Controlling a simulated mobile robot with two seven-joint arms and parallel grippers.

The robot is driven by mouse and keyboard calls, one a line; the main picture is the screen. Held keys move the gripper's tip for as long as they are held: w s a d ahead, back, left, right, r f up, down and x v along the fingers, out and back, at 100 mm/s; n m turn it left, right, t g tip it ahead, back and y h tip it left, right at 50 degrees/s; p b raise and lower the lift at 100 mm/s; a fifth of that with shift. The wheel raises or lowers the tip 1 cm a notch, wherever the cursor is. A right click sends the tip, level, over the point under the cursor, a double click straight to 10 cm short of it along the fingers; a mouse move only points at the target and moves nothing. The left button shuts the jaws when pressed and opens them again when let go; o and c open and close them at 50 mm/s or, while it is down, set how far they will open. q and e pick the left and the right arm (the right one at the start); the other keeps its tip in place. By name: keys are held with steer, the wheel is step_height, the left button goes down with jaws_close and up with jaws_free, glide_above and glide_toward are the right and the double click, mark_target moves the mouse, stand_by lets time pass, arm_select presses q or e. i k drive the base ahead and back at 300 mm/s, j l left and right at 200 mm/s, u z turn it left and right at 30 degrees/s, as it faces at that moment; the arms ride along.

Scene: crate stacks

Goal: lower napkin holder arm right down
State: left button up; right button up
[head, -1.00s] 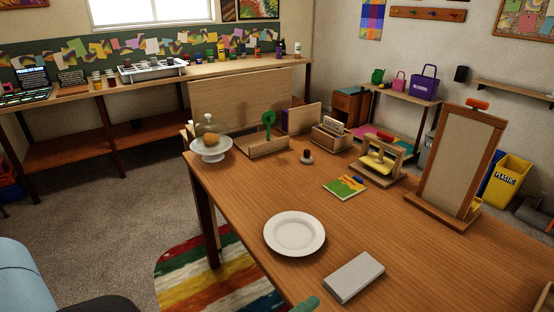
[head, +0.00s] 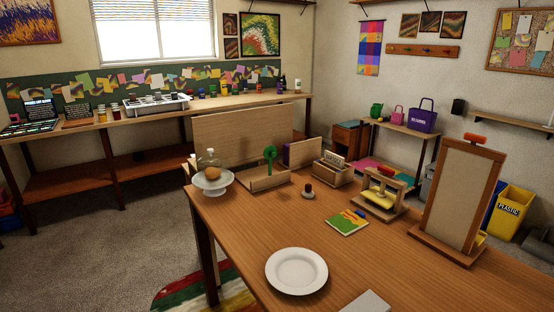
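The napkin holder appears to be the wooden frame (head: 402,186) on the right half of the table, holding something yellow (head: 379,196) like napkins. A bar with a red-orange piece (head: 386,171) at its upper part lies over the yellow stack. Whether the bar presses on the stack or sits above it is too small to tell. Neither of my grippers is in view.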

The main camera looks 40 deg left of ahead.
mark_target(270, 151)
steer(key=j+u, duration=0.25)
steer(key=j, duration=0.25)
steer(key=i+j+u, duration=0.1)
steer(key=j+u, duration=0.15)
steer(key=j, duration=0.25)
steer(key=i+j+u, duration=0.1)
steer(key=j+u, duration=0.15)
steer(key=j, duration=0.25)
